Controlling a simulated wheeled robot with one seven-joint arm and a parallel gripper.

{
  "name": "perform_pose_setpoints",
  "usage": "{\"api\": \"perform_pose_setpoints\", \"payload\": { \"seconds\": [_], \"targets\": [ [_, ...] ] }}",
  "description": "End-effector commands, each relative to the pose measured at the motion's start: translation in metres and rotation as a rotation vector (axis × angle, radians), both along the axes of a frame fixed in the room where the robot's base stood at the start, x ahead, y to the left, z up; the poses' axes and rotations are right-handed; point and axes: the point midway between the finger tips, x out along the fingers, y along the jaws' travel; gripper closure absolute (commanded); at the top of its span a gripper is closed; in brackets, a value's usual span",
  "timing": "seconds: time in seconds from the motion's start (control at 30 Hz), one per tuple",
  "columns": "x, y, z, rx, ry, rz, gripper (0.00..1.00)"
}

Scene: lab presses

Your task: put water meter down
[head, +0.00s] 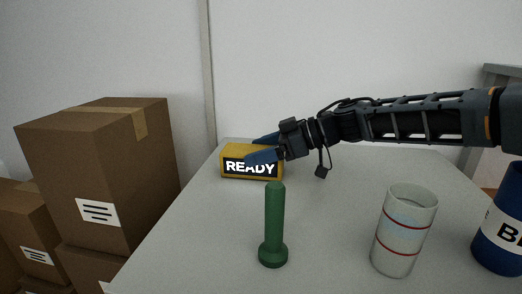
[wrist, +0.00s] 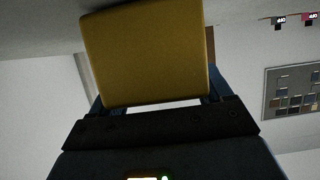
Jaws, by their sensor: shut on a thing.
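A yellow block (head: 237,153) with a black front panel reading READY is at the far left of the table in the head view. It is the only thing in my gripper, and I take it as the water meter. My gripper (head: 256,149) comes from the right, its blue fingers shut on the block, one finger crossing the top of the panel. In the wrist view the yellow block (wrist: 146,52) fills the upper middle between the fingers. The block looks level. I cannot tell whether its underside touches the table.
On the grey table (head: 330,235) a green rod with a wide base (head: 274,225) stands in front of the block. A clear cylinder with red rings (head: 405,230) and a blue container (head: 503,225) stand at right. Cardboard boxes (head: 100,170) are stacked left of the table.

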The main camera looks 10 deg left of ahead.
Motion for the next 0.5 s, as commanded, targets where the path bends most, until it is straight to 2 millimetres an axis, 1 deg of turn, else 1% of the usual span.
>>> {"api": "perform_pose_setpoints", "payload": {
  "seconds": [0.33,0.37,0.5],
  "targets": [
    [0.0004,0.0000,-0.0015,0.002,-0.001,-0.001,0.64],
    [0.0003,-0.0002,-0.0025,0.001,-0.001,0.000,0.19],
    [0.0003,-0.0002,-0.0024,0.000,-0.002,0.001,0.06]
  ]
}}
